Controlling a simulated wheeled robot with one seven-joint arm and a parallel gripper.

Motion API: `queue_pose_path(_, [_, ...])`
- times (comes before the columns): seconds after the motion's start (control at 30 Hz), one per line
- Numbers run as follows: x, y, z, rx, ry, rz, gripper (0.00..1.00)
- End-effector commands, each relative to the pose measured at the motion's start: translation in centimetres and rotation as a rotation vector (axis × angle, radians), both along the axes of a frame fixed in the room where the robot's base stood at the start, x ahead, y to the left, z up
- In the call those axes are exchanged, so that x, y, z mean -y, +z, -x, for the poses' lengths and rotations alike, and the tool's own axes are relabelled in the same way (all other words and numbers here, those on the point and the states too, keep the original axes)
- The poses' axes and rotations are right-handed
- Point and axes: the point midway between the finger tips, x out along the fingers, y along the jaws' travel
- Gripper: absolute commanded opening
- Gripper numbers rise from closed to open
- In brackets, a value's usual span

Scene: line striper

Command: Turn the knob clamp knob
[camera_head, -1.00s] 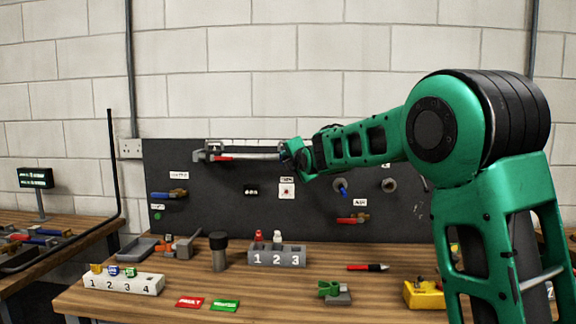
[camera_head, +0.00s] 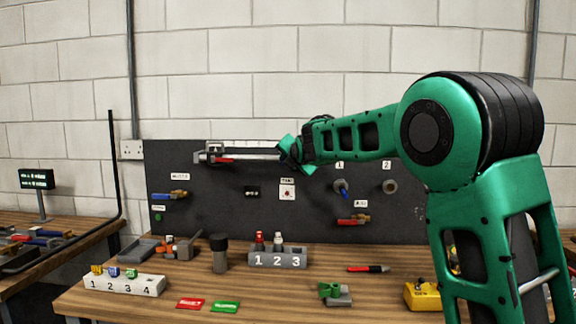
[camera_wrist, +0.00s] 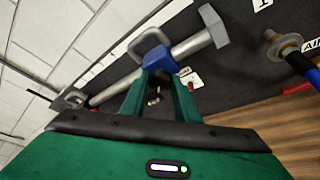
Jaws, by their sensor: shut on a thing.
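In the head view a grey bar-shaped clamp (camera_head: 245,154) runs level along the top of the dark board, with a jaw at its left end. My gripper (camera_head: 290,154) is at the right part of this bar and hides what it holds there. In the wrist view the bar (camera_wrist: 192,45) crosses slantwise beyond my fingers, with a grey end block (camera_wrist: 214,25). A blue piece (camera_wrist: 158,60) sits on the bar between my green fingertips (camera_wrist: 160,78). My gripper is shut on this blue piece; I cannot tell for sure that it is the clamp's knob.
The dark board (camera_head: 225,215) carries a blue-handled valve (camera_head: 170,195), a red-handled valve (camera_head: 352,220) and a blue knob (camera_head: 342,187). On the bench stand a numbered grey rack (camera_head: 278,259), a white numbered block (camera_head: 125,284) and a black-topped cylinder (camera_head: 219,253).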

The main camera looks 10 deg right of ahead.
Motion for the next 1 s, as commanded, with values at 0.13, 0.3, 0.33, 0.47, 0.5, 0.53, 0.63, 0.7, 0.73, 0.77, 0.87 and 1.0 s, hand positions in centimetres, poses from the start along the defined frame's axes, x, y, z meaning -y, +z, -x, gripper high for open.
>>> queue_pose_path(0.13, [-0.1,-0.9,0.0,-0.016,0.0,0.001,0.06])
queue_pose_path(0.3, [0.0,-0.6,0.0,-0.011,0.0,0.001,0.46])
queue_pose_path(0.33, [0.0,-0.5,0.0,-0.01,0.0,0.0,0.46])
queue_pose_path(0.47, [0.0,-0.4,0.0,-0.007,0.0,0.0,0.46])
queue_pose_path(0.5, [0.0,-0.3,0.1,-0.006,0.0,0.0,0.46])
queue_pose_path(0.53, [0.0,-0.3,0.1,-0.006,0.0,0.0,0.46])
queue_pose_path(0.63, [-0.1,-0.1,0.7,-0.006,0.0,-0.001,0.46])
queue_pose_path(0.7, [-0.1,0.2,1.4,-0.004,0.0,-0.002,0.46])
queue_pose_path(0.73, [0.0,0.3,1.8,-0.003,0.0,-0.002,0.46])
queue_pose_path(0.77, [-0.1,0.4,2.2,-0.004,0.0,-0.002,0.46])
queue_pose_path(0.87, [-0.2,0.9,3.9,-0.005,0.002,-0.003,0.46])
queue_pose_path(1.0, [-0.2,1.5,6.4,-0.005,0.002,-0.002,0.46])
